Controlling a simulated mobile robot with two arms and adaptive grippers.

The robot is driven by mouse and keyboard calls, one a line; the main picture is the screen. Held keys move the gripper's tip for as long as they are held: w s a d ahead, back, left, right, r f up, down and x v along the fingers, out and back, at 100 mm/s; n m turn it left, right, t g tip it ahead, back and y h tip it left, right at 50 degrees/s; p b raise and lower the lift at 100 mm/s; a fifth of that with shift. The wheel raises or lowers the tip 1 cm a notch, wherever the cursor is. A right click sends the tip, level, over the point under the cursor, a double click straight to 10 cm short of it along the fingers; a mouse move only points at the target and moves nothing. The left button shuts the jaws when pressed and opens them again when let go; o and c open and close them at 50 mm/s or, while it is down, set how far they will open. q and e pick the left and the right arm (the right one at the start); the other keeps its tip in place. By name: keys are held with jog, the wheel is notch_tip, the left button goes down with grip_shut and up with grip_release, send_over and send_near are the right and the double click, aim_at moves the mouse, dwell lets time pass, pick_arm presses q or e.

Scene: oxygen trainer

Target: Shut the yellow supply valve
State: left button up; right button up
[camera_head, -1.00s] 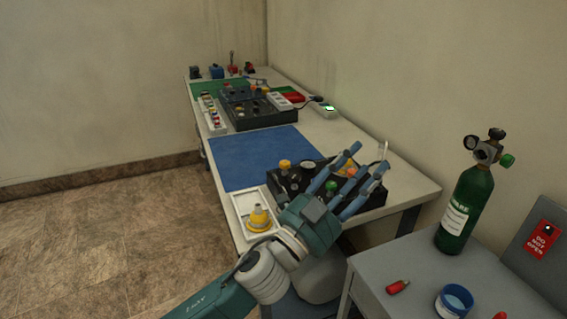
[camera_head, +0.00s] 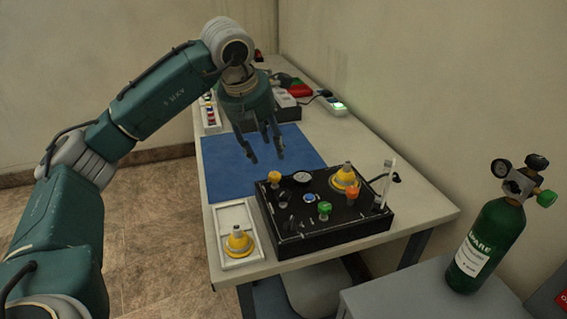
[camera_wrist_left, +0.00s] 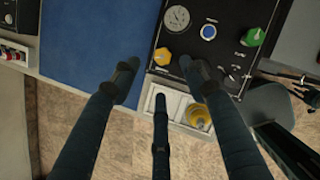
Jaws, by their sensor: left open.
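The black panel (camera_head: 330,228) stands on the table. A yellow knob (camera_head: 274,177), which looks like the supply valve, sits at its back left corner; it also shows in the left wrist view (camera_wrist_left: 162,56). My left gripper (camera_head: 267,158) points down over the blue mat, behind the knob in the head view. Its fingers are spread and empty. In the left wrist view the knob lies between the two outer fingertips (camera_wrist_left: 158,70), apart from them as far as I can tell. I cannot read the knob's setting.
The panel also bears a gauge (camera_head: 302,178), blue button (camera_head: 309,197), green knob (camera_head: 324,208), orange knob (camera_head: 352,192) and yellow cone (camera_head: 345,179). A white tray (camera_head: 224,215) holds another yellow cone (camera_head: 239,242). A green cylinder (camera_head: 486,245) stands right. The blue mat (camera_head: 222,170) is clear.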

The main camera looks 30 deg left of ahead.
aim_at(274, 174)
pick_arm(q)
jog(key=x, duration=0.5)
jog(key=p+x, duration=0.1)
jog(key=x, duration=0.2)
jog(key=shift+s+d+f, duration=0.1)
jog(key=shift+s, duration=0.25)
jog(key=shift+x, duration=1)
jog(key=c, duration=1.1)
jog(key=shift+o, duration=0.2)
pick_arm(e)
jog(key=shift+g, duration=0.3)
jog(key=s, duration=0.3)
jog(key=s+r, duration=0.1)
jog(key=s, duration=0.1)
jog(key=shift+s+a, duration=0.1)
jog(key=shift+s, duration=0.15)
